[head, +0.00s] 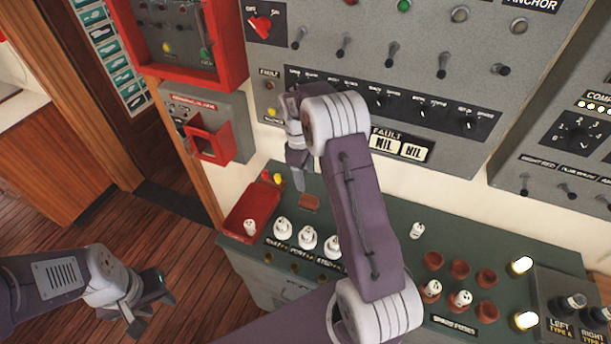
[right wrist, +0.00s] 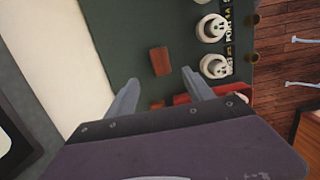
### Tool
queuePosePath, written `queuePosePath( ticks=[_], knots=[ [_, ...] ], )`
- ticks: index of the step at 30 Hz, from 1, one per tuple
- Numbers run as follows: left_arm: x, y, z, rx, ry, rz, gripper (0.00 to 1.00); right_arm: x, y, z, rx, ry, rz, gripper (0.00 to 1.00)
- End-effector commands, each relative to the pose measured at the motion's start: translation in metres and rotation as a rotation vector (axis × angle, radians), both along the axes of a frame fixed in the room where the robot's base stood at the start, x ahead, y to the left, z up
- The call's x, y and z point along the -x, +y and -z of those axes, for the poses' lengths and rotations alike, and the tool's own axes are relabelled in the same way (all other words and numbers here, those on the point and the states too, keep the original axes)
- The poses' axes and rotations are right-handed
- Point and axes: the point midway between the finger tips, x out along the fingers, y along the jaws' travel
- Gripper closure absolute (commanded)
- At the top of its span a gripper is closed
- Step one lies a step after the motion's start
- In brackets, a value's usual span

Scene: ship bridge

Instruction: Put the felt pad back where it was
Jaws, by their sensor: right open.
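A small flat reddish-brown rectangle, which looks like the felt pad (head: 310,202), lies on the dark green console top (head: 385,187). It also shows in the right wrist view (right wrist: 160,61), just beyond and between my fingertips. My right gripper (head: 298,180) hangs above the console, close to the pad's left in the head view. In the right wrist view its two fingers (right wrist: 160,84) are spread with nothing between them. My left gripper (head: 152,303) is over the wooden floor at the lower left, away from the console; its fingers look apart and empty.
A red tray (head: 262,204) with a white piece in it is left of the pad. White fuse-like knobs (head: 307,238) stand in a row in front. Several brown sockets (head: 460,270) are at the right. The grey switch panel (head: 330,75) rises behind. My right arm hides part of the console.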

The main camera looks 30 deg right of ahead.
Motion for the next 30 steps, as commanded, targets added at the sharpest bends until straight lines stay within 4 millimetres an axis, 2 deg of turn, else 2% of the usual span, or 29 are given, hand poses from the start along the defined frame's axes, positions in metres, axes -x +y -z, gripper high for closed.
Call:
queuePosePath(
  ticks=[4, 7, 13, 15, 19, 23, 30],
  knots=[
    [0.000, 0.000, 0.000, 0.000, 0.000, 0.000, 0.64, 0.005, 0.005, -0.004, -0.002, -0.009, 0.020, 0.39],
    [0.000, 0.000, 0.000, 0.000, 0.000, 0.000, 0.64, 0.024, 0.025, -0.013, -0.010, -0.044, 0.109, 0.39],
    [0.000, 0.000, 0.000, 0.000, 0.000, 0.000, 0.64, 0.104, 0.074, -0.028, -0.049, -0.144, 0.418, 0.39],
    [0.000, 0.000, 0.000, 0.000, 0.000, 0.000, 0.64, 0.133, 0.086, -0.029, -0.065, -0.170, 0.519, 0.39],
    [0.000, 0.000, 0.000, 0.000, 0.000, 0.000, 0.64, 0.174, 0.097, -0.025, -0.086, -0.200, 0.658, 0.39],
    [0.000, 0.000, 0.000, 0.000, 0.000, 0.000, 0.64, 0.192, 0.101, -0.023, -0.096, -0.212, 0.722, 0.39],
    [0.000, 0.000, 0.000, 0.000, 0.000, 0.000, 0.64, 0.195, 0.101, -0.022, -0.096, -0.211, 0.730, 0.39]
  ],
)
